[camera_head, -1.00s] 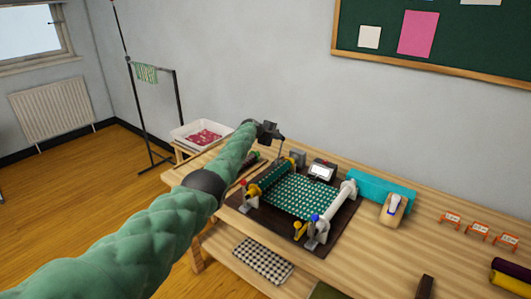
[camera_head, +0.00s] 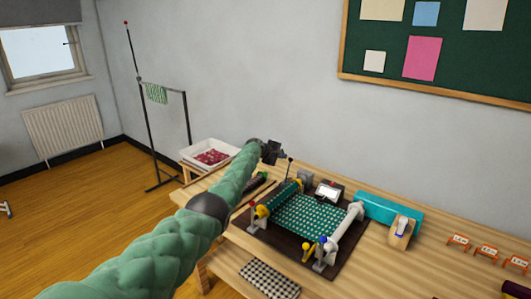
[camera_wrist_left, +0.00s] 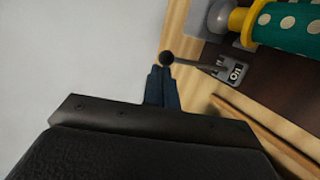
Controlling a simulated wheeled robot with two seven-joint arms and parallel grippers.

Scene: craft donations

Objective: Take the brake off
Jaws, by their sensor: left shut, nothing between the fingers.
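The brake lever (camera_head: 288,168) is a thin dark rod with a round black knob (camera_wrist_left: 166,58). It rises at the back left of the cloth-winding device (camera_head: 309,217), which has a green dotted cloth between two rollers. In the left wrist view, the rod runs right from the knob to a small grey plate (camera_wrist_left: 234,72) with lettering that seems to read "ON". My left gripper (camera_head: 275,153) is shut and empty. Its fingertips (camera_wrist_left: 162,70) are right beside the knob; I cannot tell whether they touch it. My right gripper is not in view.
The device stands on a dark board on a wooden table (camera_head: 400,268). A small screen box (camera_head: 328,191) and a teal box (camera_head: 390,210) stand behind and right of it. A white tray (camera_head: 190,153) and a tall stand (camera_head: 148,110) are at the back left.

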